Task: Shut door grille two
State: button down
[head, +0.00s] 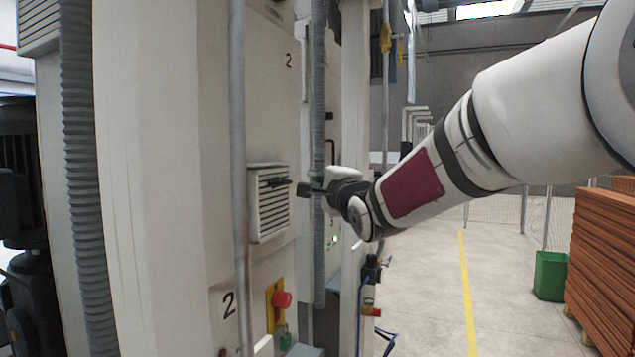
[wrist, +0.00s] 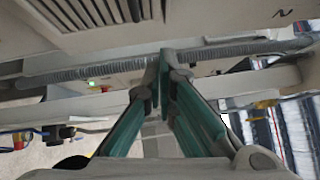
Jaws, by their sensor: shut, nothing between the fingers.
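The door grille (head: 270,212) is a small pale louvred panel on the white cabinet, with a dark handle (head: 279,182) near its top. A "2" is printed on the panel above and another below. Part of the grille (wrist: 85,18) shows at the top left of the wrist view. My gripper (head: 304,190) is just right of the grille, apart from it in the picture; its depth gap is hard to judge. In the wrist view its green fingers (wrist: 163,75) meet at the tips and hold nothing. Whether the grille is fully closed I cannot tell.
A grey corrugated hose (head: 319,265) runs vertically behind my gripper, and a grey pipe (head: 239,150) stands left of the grille. A red button (head: 282,299) sits below. Open floor (head: 425,290) lies to the right, with a green bin (head: 549,275) and stacked orange boards (head: 605,265).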

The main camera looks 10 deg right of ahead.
jog(key=r+v, duration=0.2)
jog(key=v, duration=0.7)
jog(key=s+d+f+n+g+h+b, duration=0.1)
jog(key=s+f+n+g, duration=0.5)
jog(key=s+f, duration=0.6)
jog(key=s+d+f+n+g+h+b, duration=0.1)
jog(key=s+d+f+n+g+h, duration=0.1)
jog(key=s+d+f+n+g, duration=0.2)
jog(key=s+f+n+g, duration=0.1)
jog(key=s+f+n, duration=0.2)
jog(key=s, duration=0.3)
jog(key=s+f+n+g, duration=0.2)
jog(key=s+f+n, duration=0.2)
jog(key=s, duration=0.3)
jog(key=shift+s+f+h, duration=0.25)
jog(key=shift+f+h, duration=0.05)
jog(key=shift+f, duration=0.15)
